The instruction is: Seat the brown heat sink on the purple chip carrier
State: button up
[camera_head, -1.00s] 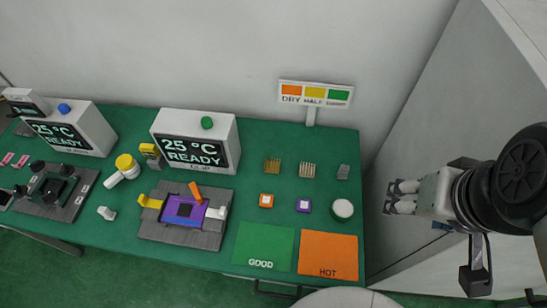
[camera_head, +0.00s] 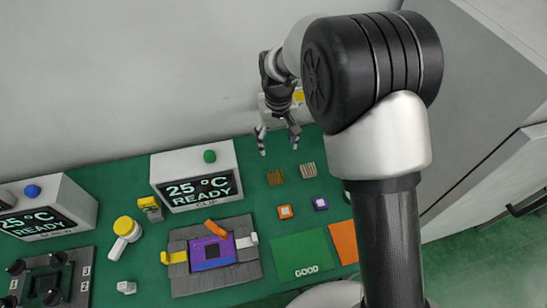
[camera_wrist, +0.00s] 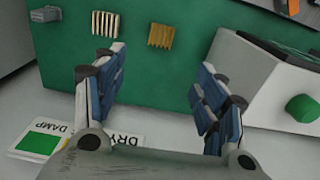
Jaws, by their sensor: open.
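The brown heat sink (camera_head: 275,177), a small finned golden-brown block, stands on the green table at the back right. In the wrist view it (camera_wrist: 162,36) lies beyond the gap between my fingers. The purple chip carrier (camera_head: 224,246) sits in a grey fixture (camera_head: 240,275), with a dark square in its middle. An orange lever (camera_head: 215,228) lies at its back edge, with a yellow lever at its left and a white one at its right. My gripper (camera_head: 278,146) is open and empty, above and behind the heat sink, apart from it. It also shows in the wrist view (camera_wrist: 155,65).
A paler striped finned block (camera_head: 307,171) stands just right of the heat sink. Orange (camera_head: 285,212) and purple (camera_head: 320,202) white-topped blocks are in front. A white display box (camera_head: 195,175) stands left. My arm hides the table's right end.

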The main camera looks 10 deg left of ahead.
aim_at(276, 175)
jog(key=f+b, duration=0.2)
jog(key=f, duration=0.7)
jog(key=f+b, duration=0.3)
jog(key=f, duration=0.6)
jog(key=shift+w+a+f, duration=0.15)
jog(key=shift+a+f, duration=0.05)
jog(key=shift+r, duration=0.1)
jog(key=shift+c, duration=0.6)
jog(key=c, duration=1)
jog(key=shift+c, duration=0.2)
jog(key=shift+r, duration=0.1)
notch_tip(276, 175, up, 19)
jog(key=p, duration=0.5)
jog(key=s+d+f, duration=0.3)
jog(key=d+f, duration=0.2)
jog(key=d, duration=0.3)
jog(key=s+d+f, duration=0.3)
jog(key=d+f, duration=0.2)
jog(key=d, duration=0.3)
jog(key=shift+s+d+b, duration=0.25)
jog(key=shift+s+b, duration=0.05)
